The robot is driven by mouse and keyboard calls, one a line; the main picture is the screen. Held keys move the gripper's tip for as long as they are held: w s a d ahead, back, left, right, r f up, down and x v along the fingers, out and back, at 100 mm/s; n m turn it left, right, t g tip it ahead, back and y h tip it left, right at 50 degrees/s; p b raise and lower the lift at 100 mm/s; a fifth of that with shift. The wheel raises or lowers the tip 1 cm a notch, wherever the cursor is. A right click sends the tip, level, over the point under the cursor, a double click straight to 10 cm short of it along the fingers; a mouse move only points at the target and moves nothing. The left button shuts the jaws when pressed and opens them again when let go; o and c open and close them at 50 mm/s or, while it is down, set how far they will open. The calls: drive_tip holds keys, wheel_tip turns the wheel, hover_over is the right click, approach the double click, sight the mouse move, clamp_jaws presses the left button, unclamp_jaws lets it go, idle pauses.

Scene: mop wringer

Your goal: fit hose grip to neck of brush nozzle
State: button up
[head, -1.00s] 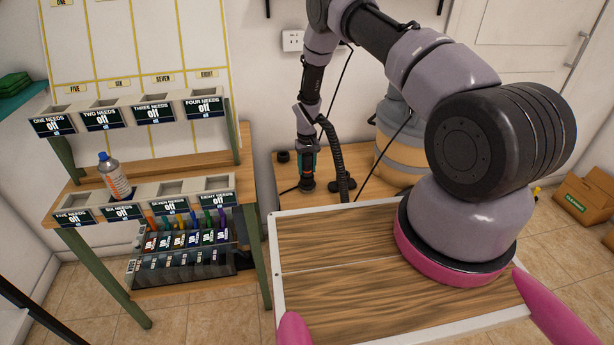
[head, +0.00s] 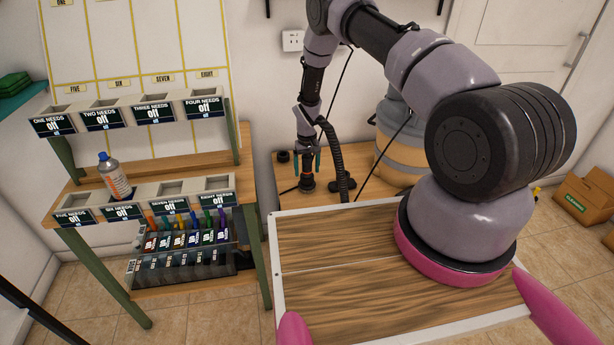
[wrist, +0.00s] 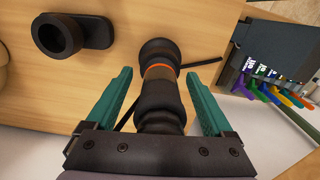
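The hose grip (wrist: 158,108) is a black upright piece between my fingers, with an orange band (wrist: 158,71) at its lower end. Below the band is a flared black piece (wrist: 158,52), which looks like the brush nozzle; the two are in line and appear to touch. How deeply they are seated is hidden. In the head view the nozzle's dark base (head: 307,186) stands on the wooden table. My gripper (head: 307,164) is open around the grip, its green fingers on either side with visible gaps. It also shows open in the wrist view (wrist: 160,88).
A black ring-shaped holder (wrist: 60,36) stands beside the nozzle on the table (wrist: 118,16). A black ribbed hose (head: 337,160) hangs just right of my gripper. A banded barrel (head: 400,150) is to the right; a rack with coloured handles (head: 185,245) is left.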

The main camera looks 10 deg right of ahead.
drive_tip(key=shift+r, duration=0.1)
wheel_tip(320, 180, up, 11)
drive_tip(key=shift+f, duration=0.1)
wheel_tip(320, 180, up, 19)
drive_tip(key=d+m+t, duration=0.1)
drive_tip(key=d, duration=0.1)
wheel_tip(320, 180, up, 17)
drive_tip(key=m+t+y, duration=0.1)
drive_tip(key=m+t, duration=0.1)
hover_over(307, 156)
drive_tip(key=s+d, duration=0.5)
drive_tip(key=s, duration=0.2)
drive_tip(key=s+d+r+m+t, duration=0.1)
drive_tip(key=s+d+r+t, duration=0.15)
drive_tip(key=s+r, duration=0.85)
drive_tip(key=s+d+r+t, duration=0.1)
drive_tip(key=s+r, duration=0.1)
drive_tip(key=s, duration=0.6)
drive_tip(key=s+d+r+m+y, duration=0.1)
drive_tip(key=s+r, duration=0.1)
drive_tip(key=s, duration=0.6)
drive_tip(key=shift+s+m+t, duration=0.2)
drive_tip(key=shift+m+t, duration=0.1)
drive_tip(key=shift+t, duration=0.05)
drive_tip(key=shift+r, duration=0.1)
